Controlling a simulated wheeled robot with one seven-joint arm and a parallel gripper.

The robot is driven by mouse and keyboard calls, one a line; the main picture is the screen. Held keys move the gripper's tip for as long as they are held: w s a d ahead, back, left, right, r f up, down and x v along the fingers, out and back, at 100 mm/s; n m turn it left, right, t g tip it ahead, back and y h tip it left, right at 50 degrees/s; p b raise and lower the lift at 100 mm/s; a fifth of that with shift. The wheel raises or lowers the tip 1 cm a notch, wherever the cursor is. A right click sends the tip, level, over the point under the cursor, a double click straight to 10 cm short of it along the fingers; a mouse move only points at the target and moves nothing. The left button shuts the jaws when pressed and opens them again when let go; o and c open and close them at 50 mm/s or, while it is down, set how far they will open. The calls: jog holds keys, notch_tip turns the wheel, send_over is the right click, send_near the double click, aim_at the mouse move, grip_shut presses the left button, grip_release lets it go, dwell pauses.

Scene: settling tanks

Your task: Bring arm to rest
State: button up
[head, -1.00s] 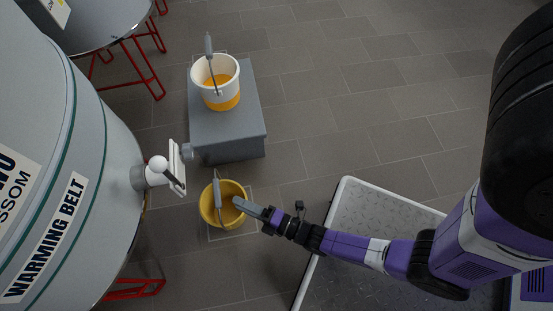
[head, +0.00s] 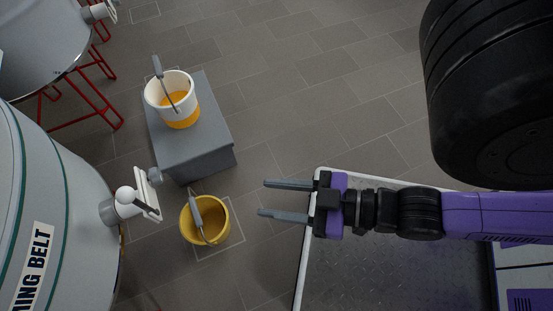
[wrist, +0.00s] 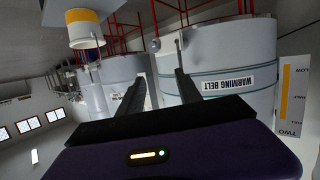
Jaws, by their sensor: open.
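My gripper (head: 287,200) is open and empty in the head view. Its two grey fingers point left, apart from each other, beside the edge of my base platform. The fingers also show in the wrist view (wrist: 166,88), with tanks beyond them. My purple arm reaches in from the right. A yellow bucket (head: 222,216) with a grey-gripped handle stands on the floor left of my gripper, not touching it. A white bucket (head: 157,93) with orange contents and an orange lower band stands on a grey block (head: 190,150).
A large tank with a "WARMING BELT" label (head: 35,262) stands at left, its white valve (head: 128,201) jutting toward the yellow bucket. Another tank (head: 40,45) on red legs stands behind. The tiled floor (head: 310,90) at the upper middle is clear.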

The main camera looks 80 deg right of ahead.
jog(key=shift+r+m, duration=0.3)
jog(key=shift+r, duration=0.4)
